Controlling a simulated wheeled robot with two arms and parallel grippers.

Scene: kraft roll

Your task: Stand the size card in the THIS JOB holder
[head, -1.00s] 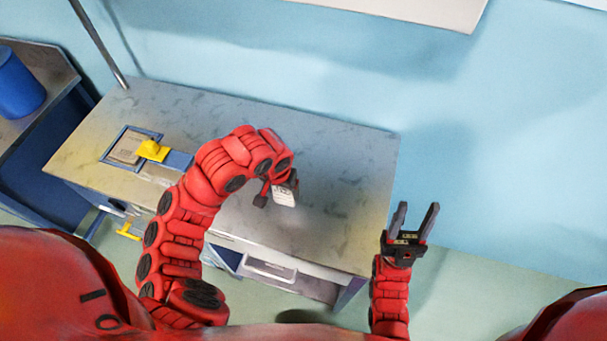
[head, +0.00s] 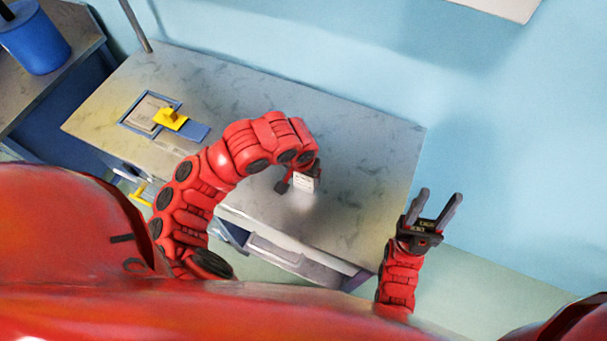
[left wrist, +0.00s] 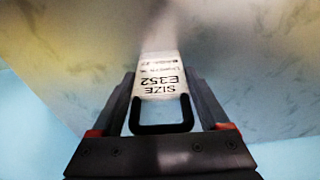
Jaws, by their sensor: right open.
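The size card (left wrist: 162,78), white with "SIZE E352" in black print, is between the fingers of my left gripper (left wrist: 160,105) in the left wrist view. In the head view the card (head: 304,182) shows as a small white patch at my left gripper (head: 300,180), over the front middle of the grey table. My right gripper (head: 432,207) is open and empty, its fingers pointing up, off the table's right end. I cannot make out any THIS JOB lettering, so I cannot tell which thing is that holder.
A blue-framed square (head: 150,113) with a yellow piece (head: 170,118) and a blue strip (head: 194,131) beside it is at the table's left. The table's (head: 350,150) right half is bare. A blue bin (head: 36,42) stands on another bench at upper left.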

